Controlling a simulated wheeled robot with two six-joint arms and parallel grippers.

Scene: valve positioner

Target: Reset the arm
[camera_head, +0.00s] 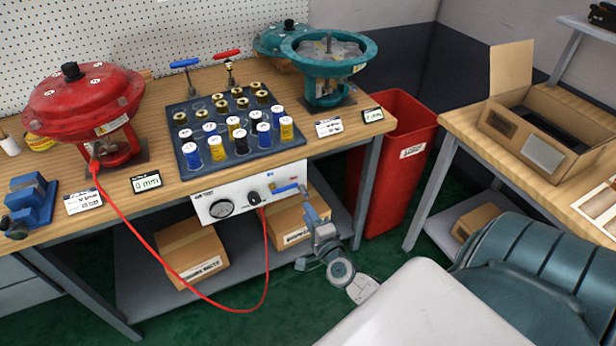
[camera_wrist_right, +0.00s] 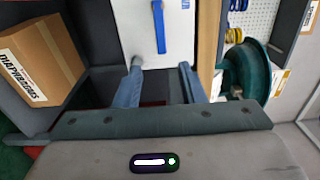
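My right gripper (camera_head: 310,203) is in front of the white test panel (camera_head: 233,203) below the bench's front edge. In the right wrist view its two blue-grey fingers (camera_wrist_right: 161,83) are spread apart with nothing between them. The panel's blue lever (camera_head: 285,188) is just beyond the fingertips, and it also shows in the right wrist view (camera_wrist_right: 159,27). My left gripper is in neither view.
A red valve actuator (camera_head: 85,100) and a teal one (camera_head: 328,65) stand on the bench (camera_head: 160,110), with a dark tray of springs between them. A red hose (camera_head: 266,262) loops below the panel. A red bin (camera_head: 400,150) stands right of the bench.

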